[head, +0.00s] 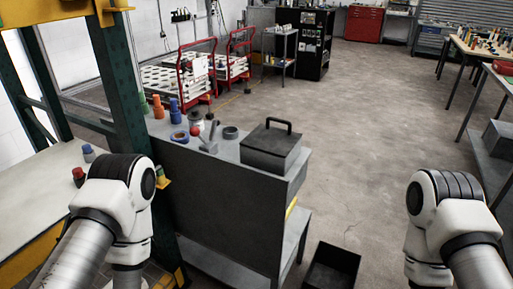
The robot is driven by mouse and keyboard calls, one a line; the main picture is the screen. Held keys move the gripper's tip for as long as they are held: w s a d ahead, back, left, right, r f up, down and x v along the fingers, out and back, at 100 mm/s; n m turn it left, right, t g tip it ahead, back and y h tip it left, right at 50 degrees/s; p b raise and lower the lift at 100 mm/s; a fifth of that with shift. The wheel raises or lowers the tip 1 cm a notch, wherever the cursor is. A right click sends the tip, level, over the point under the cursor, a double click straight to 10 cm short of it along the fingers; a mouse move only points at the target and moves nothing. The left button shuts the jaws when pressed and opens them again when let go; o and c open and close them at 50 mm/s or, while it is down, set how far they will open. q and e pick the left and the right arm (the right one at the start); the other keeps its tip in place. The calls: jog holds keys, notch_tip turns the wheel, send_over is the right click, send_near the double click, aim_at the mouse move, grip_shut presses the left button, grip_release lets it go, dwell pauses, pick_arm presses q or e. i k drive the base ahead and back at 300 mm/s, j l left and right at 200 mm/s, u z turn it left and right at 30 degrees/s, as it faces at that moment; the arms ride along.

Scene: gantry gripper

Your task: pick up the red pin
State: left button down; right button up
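A small pin with a red lower part and a dark top (79,175) stands on the pale table (35,195) at the left. It is close beside my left arm, which may hide part of it. A blue-topped pin (88,152) stands just behind it on the same table. My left arm comes in at the lower left and my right arm at the lower right. Only their upper links and joints show; neither gripper is in view.
A grey bench (225,205) bears an orange pin (158,107), a blue pin (175,109), a red-knobbed lever (208,138) and a dark toolbox (270,148). A green post (118,85) rises between table and bench. An open dark bin (332,270) sits below.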

aim_at(78, 172)
jog(key=u, duration=1.4)
jog(key=l, duration=0.45)
jog(key=z, duration=0.05)
